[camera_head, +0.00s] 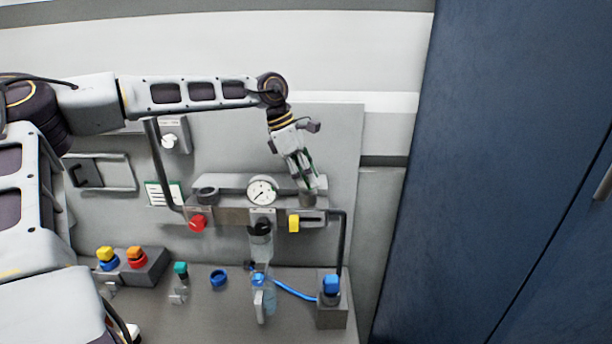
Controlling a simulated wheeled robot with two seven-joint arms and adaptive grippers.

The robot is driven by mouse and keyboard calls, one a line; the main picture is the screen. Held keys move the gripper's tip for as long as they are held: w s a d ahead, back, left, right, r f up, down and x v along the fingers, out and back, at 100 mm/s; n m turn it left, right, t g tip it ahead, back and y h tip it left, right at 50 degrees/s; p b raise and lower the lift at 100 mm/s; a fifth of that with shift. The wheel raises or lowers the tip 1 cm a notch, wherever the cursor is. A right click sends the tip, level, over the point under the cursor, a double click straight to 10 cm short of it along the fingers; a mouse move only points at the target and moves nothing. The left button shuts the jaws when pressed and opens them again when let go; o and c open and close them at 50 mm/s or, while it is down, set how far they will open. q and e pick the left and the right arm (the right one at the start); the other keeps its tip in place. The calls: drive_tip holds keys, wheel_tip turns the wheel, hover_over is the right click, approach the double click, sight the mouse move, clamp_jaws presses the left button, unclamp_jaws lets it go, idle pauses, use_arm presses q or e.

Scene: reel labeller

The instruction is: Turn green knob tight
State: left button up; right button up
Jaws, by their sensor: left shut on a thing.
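My left gripper (308,186) reaches down from the upper middle to the right end of the grey manifold (235,184) on the back panel. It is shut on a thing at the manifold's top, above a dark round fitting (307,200). Thin green edges show at the fingers, and this fits the green knob; the fingers hide most of it. I cannot see how far it is turned. A separate teal-green capped piece (180,268) stands on the bench at the left. My right gripper is not in view.
A pressure gauge (262,191), a red knob (197,223) and a yellow handle (294,223) sit on the manifold. A blue cabinet (490,150) stands right.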

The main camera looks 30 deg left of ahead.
use_arm(q)
drive_tip(key=o, duration=1)
drive_tip(key=shift+r, duration=0.1)
drive_tip(key=shift+v, duration=5.9)
drive_tip(key=shift+a, duration=0.1)
